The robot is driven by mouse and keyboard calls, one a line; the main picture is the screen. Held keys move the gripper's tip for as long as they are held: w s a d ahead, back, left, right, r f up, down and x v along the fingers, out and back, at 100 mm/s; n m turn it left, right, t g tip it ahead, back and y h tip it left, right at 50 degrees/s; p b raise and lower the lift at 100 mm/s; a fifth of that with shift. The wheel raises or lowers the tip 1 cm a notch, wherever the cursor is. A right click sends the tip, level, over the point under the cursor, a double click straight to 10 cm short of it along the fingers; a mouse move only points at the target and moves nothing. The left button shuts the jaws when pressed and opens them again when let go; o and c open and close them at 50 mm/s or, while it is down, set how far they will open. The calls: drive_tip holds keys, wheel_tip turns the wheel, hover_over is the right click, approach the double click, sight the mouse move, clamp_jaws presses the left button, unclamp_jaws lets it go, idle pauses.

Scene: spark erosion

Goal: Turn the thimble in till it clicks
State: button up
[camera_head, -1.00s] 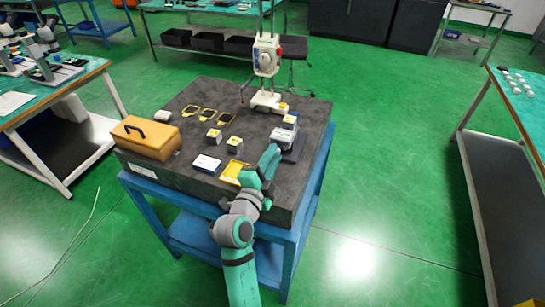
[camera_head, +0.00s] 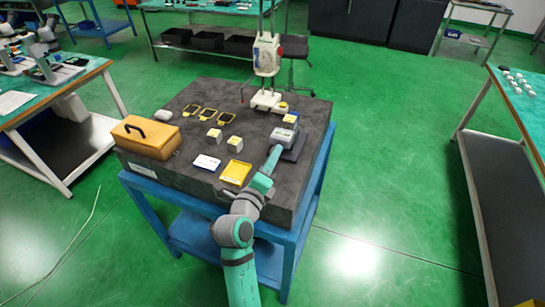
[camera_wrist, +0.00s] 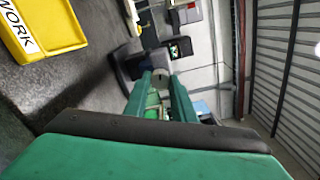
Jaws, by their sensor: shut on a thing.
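In the head view my gripper (camera_head: 275,152) is at the front right of the dark stone table, against a grey and white instrument (camera_head: 284,137) on a dark base. The thimble is too small and too covered to make out there, and its turn cannot be read.
A yellow tray (camera_head: 236,173) lies left of my gripper, with a white card (camera_head: 206,162) beside it. Two small blocks, several yellow-framed pieces and an orange case (camera_head: 146,138) are further left. A tall white-headed stand (camera_head: 266,55) rises behind. Green floor is free at right.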

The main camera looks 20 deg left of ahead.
idle(0.3)
drive_tip(key=shift+f+m, duration=0.1)
drive_tip(key=shift+m, duration=0.2)
drive_tip(key=o, duration=1.1)
drive_tip(key=shift+d, duration=0.1)
drive_tip(key=shift+c, duration=0.2)
drive_tip(key=shift+s, duration=0.1)
drive_tip(key=shift+s, duration=0.55)
drive_tip(key=s, duration=0.9)
drive_tip(key=shift+s+a, duration=0.3)
